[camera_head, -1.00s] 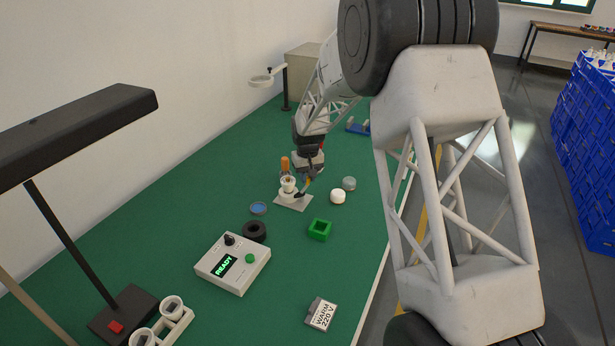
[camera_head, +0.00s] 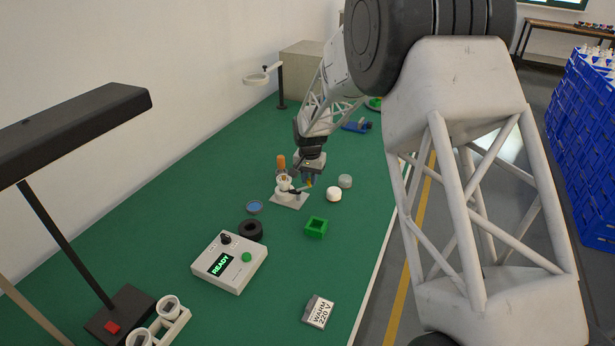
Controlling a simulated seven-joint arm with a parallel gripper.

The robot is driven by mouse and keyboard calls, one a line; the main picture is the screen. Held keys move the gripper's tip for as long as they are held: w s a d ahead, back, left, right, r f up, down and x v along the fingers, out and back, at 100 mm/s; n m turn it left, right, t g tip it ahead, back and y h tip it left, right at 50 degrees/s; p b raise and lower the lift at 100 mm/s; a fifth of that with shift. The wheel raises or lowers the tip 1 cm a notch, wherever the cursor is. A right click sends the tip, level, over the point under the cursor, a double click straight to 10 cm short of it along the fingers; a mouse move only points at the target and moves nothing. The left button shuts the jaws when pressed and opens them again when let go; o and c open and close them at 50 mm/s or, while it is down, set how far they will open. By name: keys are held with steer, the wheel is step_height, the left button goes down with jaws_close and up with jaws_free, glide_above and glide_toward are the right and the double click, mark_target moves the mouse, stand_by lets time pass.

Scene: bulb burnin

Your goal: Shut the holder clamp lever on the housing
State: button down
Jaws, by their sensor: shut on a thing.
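The white housing (camera_head: 283,183) stands upright on a light base plate (camera_head: 290,202) in the middle of the green bench. An orange upright part (camera_head: 281,162) shows just behind it. The dark clamp lever (camera_head: 295,191) is at the right side of the housing and points toward my gripper. My gripper (camera_head: 308,184) is low at the right of the housing, shut at the lever's outer end. The fingertips are small in view, and the exact contact is partly hidden.
A white cap (camera_head: 334,194) and a grey disc (camera_head: 345,181) lie to the right of my gripper. A ring stand (camera_head: 281,88) is behind.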

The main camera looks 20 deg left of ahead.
steer(key=shift+s+d+m, duration=0.25)
steer(key=shift+s+m, duration=0.05)
steer(key=shift+m, duration=0.75)
steer(key=shift+s+d+m, duration=0.25)
steer(key=shift+s+m, duration=0.05)
steer(key=shift+m, duration=0.75)
steer(key=c, duration=1)
jaws_free()
step_height(320, 180, up, 8)
